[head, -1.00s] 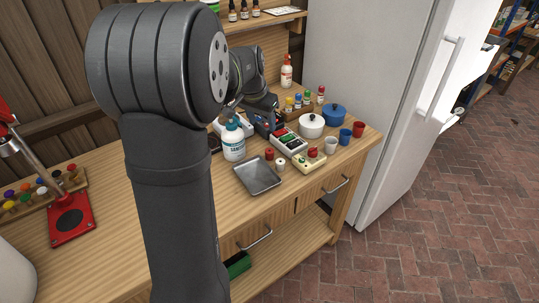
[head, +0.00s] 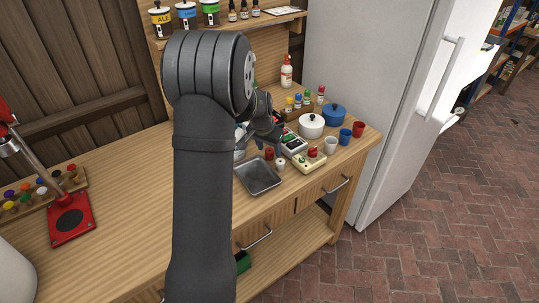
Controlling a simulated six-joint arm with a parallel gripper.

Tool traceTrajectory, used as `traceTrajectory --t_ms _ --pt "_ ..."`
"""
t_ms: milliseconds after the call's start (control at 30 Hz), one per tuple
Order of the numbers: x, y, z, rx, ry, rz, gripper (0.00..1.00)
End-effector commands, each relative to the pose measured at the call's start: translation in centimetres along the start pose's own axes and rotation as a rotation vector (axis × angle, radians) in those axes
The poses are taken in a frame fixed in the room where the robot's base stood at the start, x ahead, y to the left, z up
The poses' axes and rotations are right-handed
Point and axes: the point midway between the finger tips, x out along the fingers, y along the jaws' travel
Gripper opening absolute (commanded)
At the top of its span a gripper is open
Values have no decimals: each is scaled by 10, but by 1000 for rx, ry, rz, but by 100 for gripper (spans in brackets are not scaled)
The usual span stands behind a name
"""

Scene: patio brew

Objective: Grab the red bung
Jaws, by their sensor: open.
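A small red piece (head: 269,152), which looks like the red bung, stands on the wooden worktop just behind the metal tray, beside a small whitish piece (head: 280,164). My gripper (head: 268,143) is above and just behind the red piece, pointing down towards it. The jaws are open, and nothing shows between them. They are small and partly hidden by my own wrist, so I cannot tell the exact gap to the red piece. Another red-topped item (head: 313,152) sits on a cream block (head: 309,162) to the right.
The grey metal tray (head: 258,177) is empty near the front edge. Right are a white pot (head: 311,125), a blue pot (head: 333,114) and cups (head: 345,136). A rack of coloured pieces (head: 38,190) and a red-based press (head: 70,220) stand left. The worktop's left middle is clear.

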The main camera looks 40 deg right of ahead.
Motion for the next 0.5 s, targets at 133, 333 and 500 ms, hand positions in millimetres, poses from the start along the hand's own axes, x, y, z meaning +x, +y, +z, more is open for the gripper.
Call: traceTrajectory --t_ms 133,333,500 --pt "18 0 0 0 0 0 53" --pt "22 0 0 0 0 -1 53" --pt "22 0 0 0 0 -1 40"
